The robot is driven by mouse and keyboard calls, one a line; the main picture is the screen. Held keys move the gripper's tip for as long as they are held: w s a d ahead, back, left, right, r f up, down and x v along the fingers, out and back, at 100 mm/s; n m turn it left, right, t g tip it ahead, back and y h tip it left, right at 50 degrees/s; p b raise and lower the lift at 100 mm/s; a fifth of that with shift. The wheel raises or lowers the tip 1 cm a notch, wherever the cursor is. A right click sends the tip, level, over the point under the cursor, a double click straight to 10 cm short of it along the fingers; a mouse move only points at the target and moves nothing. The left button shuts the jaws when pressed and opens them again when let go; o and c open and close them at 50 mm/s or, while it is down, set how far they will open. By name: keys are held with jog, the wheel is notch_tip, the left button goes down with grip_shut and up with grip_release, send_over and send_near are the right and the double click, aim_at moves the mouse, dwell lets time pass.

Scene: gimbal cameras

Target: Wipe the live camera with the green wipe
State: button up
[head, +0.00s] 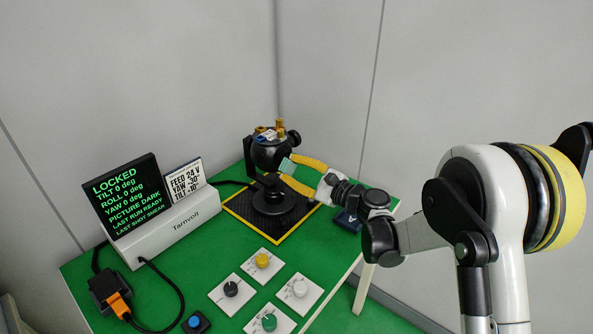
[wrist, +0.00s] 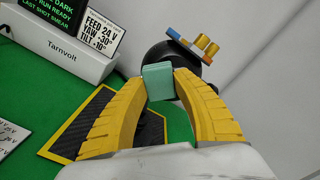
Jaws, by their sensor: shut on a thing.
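A black round gimbal camera (head: 268,154) with brass-coloured knobs on top stands at the back of the green table, above a black round base (head: 273,203). It also shows in the wrist view (wrist: 155,54), partly hidden behind the wipe. My gripper (head: 288,170) has yellow fingers shut on the pale green wipe (wrist: 158,82), a small block held between the fingertips. The wipe (head: 286,166) is at the camera's right side in the head view. I cannot tell whether it touches the camera. The lens is not clearly visible.
A Tarnvolt console (head: 180,232) has a screen (head: 125,197) reading LOCKED and PICTURE DARK. Several knob plates (head: 263,262) lie in front. A dark blue piece marked A (head: 347,222) sits under my arm.

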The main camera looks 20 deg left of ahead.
jog(key=shift+x, duration=0.95)
dwell(0.6)
jog(key=shift+w+d+b, duration=0.1)
jog(key=shift+w+d, duration=0.25)
jog(key=shift+w, duration=0.5)
jog(key=shift+w+d+b, duration=0.15)
jog(key=shift+w+d, duration=0.2)
jog(key=shift+w, duration=0.55)
jog(key=shift+w+d+b, duration=0.1)
jog(key=shift+w+d, duration=0.3)
jog(key=shift+w, duration=0.45)
jog(key=shift+s+a+b, duration=0.1)
jog(key=shift+s+a, duration=0.25)
jog(key=shift+s, duration=0.55)
jog(key=shift+s+a+b, duration=0.15)
jog(key=shift+s+a, duration=0.25)
jog(key=shift+s, duration=0.45)
jog(key=shift+s+a+b, duration=0.1)
jog(key=shift+s+a, duration=0.25)
jog(key=shift+s, duration=0.55)
jog(key=shift+d, duration=0.2)
jog(key=shift+v, duration=2.85)
jog(key=shift+v, duration=1.5)
